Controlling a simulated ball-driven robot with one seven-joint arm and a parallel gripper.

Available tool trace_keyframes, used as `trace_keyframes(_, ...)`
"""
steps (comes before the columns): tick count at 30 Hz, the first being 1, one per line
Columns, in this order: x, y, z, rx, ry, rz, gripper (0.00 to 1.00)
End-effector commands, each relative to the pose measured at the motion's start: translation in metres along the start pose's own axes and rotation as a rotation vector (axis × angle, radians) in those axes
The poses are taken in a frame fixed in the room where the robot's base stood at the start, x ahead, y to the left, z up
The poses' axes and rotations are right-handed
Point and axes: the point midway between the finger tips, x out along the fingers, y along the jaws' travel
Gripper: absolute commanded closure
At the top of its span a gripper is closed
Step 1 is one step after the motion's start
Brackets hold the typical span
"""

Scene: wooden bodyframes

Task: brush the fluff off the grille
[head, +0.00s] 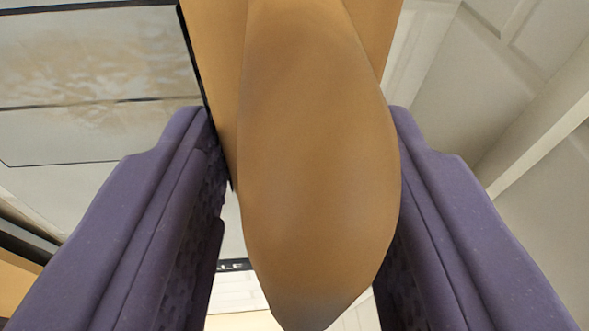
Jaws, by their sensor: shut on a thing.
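My gripper (300,135) shows its two purple padded fingers, one on each side of the picture. It is shut on a smooth tan, rounded handle (318,170), which looks like that of a brush. The handle fills the middle of the view and narrows to a blunt tip at the bottom. A wider flat tan part (215,50) shows behind it at the top and may belong to the same thing. No bristles show. I cannot make out the grille or any fluff; the held thing hides the middle of the scene.
A dark-framed panel with a pale, blotchy picture (95,65) is behind at the upper left. Pale panelled surfaces (530,110) with raised edges are at the right.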

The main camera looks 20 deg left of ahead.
Motion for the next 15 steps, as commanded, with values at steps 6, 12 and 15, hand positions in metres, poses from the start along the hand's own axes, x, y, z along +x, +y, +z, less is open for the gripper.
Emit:
trace_keyframes(6, -0.003, -0.023, -0.001, -0.002, 0.002, -0.002, 0.82)
trace_keyframes(12, -0.004, -0.031, -0.002, 0.0, 0.001, -0.002, 0.82)
trace_keyframes(15, -0.004, -0.038, -0.002, -0.001, 0.001, -0.003, 0.82)
